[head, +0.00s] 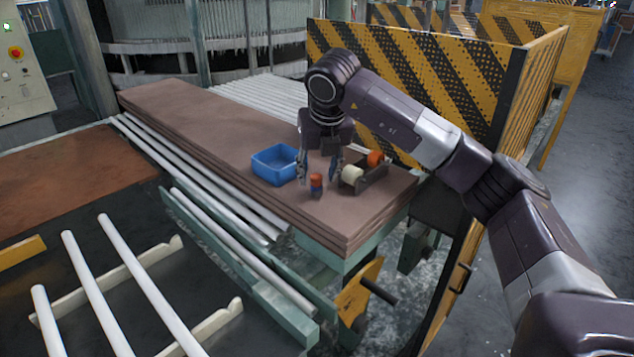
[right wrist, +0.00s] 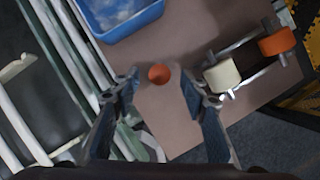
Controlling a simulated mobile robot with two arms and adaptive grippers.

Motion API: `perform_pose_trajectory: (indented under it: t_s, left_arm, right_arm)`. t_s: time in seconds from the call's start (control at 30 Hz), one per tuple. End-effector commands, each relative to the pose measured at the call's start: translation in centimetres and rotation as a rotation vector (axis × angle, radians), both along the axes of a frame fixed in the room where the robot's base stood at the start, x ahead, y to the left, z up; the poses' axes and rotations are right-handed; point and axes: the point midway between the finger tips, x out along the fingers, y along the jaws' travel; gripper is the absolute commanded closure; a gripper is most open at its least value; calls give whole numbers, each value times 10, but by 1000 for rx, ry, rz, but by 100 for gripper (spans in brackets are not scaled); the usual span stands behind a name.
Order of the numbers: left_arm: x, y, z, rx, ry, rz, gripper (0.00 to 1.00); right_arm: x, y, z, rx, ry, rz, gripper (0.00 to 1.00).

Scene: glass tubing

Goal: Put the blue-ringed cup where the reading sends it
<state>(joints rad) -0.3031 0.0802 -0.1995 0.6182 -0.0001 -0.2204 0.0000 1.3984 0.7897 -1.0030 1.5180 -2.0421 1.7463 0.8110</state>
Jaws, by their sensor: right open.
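A small orange cup-like piece with a blue band (head: 316,184) stands on the brown board stack near its front right end. In the right wrist view its round orange top (right wrist: 159,74) shows just beyond and between the fingertips. My right gripper (head: 319,170) is open above and around it, pointing down, with a finger to each side. The fingers also show in the right wrist view (right wrist: 160,87), apart and holding nothing. A blue open bin (head: 275,164) sits to the left on the boards. I see no legible reading. My left gripper is out of view.
A dark holder with a cream roll (head: 352,173) and an orange roll (head: 375,158) stands close right of the gripper. The brown board stack (head: 200,115) is bare toward the far left. A striped yellow-black barrier (head: 430,85) stands behind.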

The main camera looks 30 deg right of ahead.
Motion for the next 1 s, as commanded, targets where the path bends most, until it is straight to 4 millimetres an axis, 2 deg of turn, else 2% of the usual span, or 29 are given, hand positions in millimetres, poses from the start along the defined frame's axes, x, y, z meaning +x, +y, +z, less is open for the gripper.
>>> perform_pose_trajectory:
  t_s: [0.03,0.2,0.5,0.83,0.9,1.0]
  left_arm:
    - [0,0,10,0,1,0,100]
    - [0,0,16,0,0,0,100]
    - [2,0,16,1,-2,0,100]
    - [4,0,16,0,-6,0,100]
    - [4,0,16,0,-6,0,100]
    - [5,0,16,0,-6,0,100]
  right_arm:
    - [2,-1,-5,0,6,-1,60]
    - [11,-3,-27,0,3,1,60]
    - [14,-3,-34,2,1,2,60]
    - [14,-3,-33,2,0,3,96]
    - [14,-3,-33,2,0,3,100]
    - [14,-3,-33,2,0,3,100]
